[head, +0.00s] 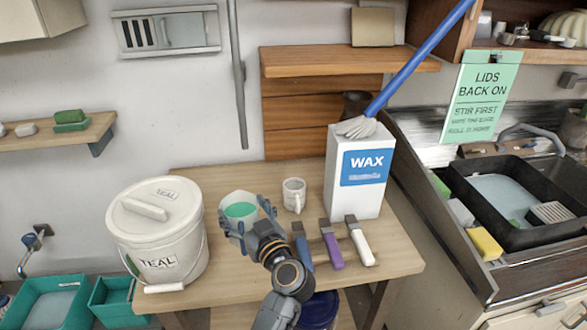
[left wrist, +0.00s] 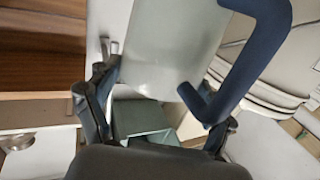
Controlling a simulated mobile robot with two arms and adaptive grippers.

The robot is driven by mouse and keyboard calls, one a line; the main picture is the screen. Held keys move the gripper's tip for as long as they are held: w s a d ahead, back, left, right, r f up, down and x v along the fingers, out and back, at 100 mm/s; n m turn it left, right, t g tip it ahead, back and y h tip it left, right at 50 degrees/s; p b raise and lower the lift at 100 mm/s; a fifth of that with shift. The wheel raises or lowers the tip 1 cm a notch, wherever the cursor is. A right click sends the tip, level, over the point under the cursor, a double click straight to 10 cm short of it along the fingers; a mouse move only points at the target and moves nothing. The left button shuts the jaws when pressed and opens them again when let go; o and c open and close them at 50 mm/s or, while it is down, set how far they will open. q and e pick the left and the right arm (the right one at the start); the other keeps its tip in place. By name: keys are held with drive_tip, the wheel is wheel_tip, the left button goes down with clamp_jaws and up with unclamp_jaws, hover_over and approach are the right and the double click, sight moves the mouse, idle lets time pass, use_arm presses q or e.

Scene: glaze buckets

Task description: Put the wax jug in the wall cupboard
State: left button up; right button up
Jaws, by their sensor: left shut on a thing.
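A tall white block-shaped container labelled WAX (head: 340,190) stands upright on the wooden table, right of the middle. My left gripper (head: 246,222) is left of it and apart from it. It is shut on a pale jug (head: 228,202) with teal-green inside, over the table between the bucket and the mug. In the left wrist view the pale jug (left wrist: 165,45) shows close up between the fingers; I see no label on it. A cream wall cupboard (head: 40,18) is cut off at the top left. My right gripper is not in view.
A lidded TEAL bucket (head: 160,235) stands at left on the table (head: 400,250). A white mug (head: 294,194) and several brushes (head: 331,245) are near the gripper. A blue-handled brush (head: 420,60) slants above the WAX container. A sink (head: 510,205) is at right.

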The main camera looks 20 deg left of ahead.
use_arm(q)
drive_tip(key=s+d+f+m+t+h+b, duration=0.1)
drive_tip(key=s+d+f+m+t+h, duration=0.2)
drive_tip(key=s+d+m+t+h, duration=0.4)
drive_tip(key=s+d+m+h, duration=0.3)
drive_tip(key=s+d+h, duration=0.3)
drive_tip(key=s, duration=0.3)
drive_tip(key=shift+f+m+h, duration=0.15)
drive_tip(key=shift+m+h, duration=0.25)
drive_tip(key=shift+h, duration=0.4)
